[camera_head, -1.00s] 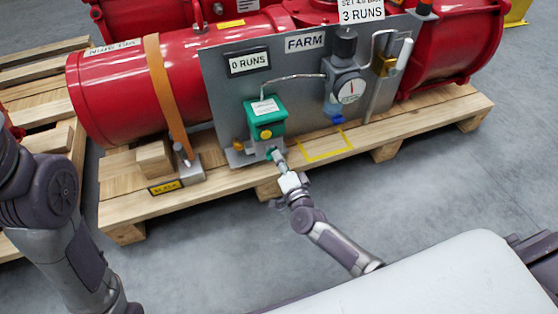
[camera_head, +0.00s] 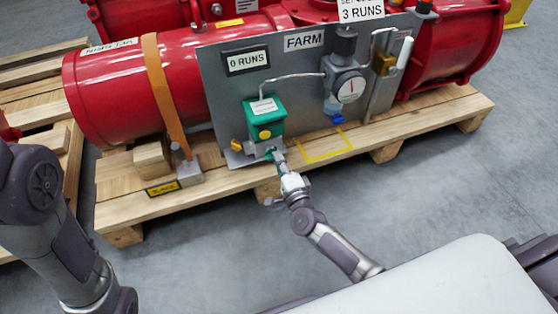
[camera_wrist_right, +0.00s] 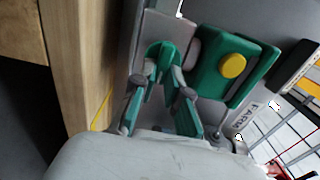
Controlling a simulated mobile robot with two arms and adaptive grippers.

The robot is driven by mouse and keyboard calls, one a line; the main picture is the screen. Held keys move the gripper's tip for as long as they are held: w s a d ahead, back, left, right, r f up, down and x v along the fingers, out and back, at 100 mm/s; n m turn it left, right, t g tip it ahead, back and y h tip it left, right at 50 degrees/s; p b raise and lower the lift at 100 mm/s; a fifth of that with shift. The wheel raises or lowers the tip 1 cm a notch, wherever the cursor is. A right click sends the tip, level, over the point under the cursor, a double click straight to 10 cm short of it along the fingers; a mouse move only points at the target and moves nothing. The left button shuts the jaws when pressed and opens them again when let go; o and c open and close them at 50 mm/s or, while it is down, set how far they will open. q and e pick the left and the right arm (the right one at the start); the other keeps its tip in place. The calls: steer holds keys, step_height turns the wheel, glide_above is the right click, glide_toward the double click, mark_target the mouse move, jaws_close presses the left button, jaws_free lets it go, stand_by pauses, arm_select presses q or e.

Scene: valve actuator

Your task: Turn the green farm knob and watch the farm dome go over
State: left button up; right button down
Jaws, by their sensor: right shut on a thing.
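The green farm knob (camera_wrist_right: 160,60) shows in the right wrist view between the fingers of my right gripper (camera_wrist_right: 163,82). Those fingers are shut on it. In the head view the right gripper (camera_head: 276,156) reaches the foot of the green valve box (camera_head: 263,115), and its fingertips largely hide the knob. The box has a yellow round button and is mounted on the grey FARM panel (camera_head: 225,95). It also shows in the wrist view (camera_wrist_right: 215,75). I cannot tell which part is the farm dome. My left arm shows at the left; its gripper is out of view.
The counter sign (camera_head: 246,60) reads 0 RUNS. A gauge (camera_head: 348,86) sits right of the valve box. Red cylinders (camera_head: 110,90) lie behind the panel on a wooden pallet (camera_head: 200,197). A grey block (camera_head: 188,172) stands left of the box. Floor in front is clear.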

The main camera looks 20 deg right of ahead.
steer(key=c, duration=1.2)
jaws_free()
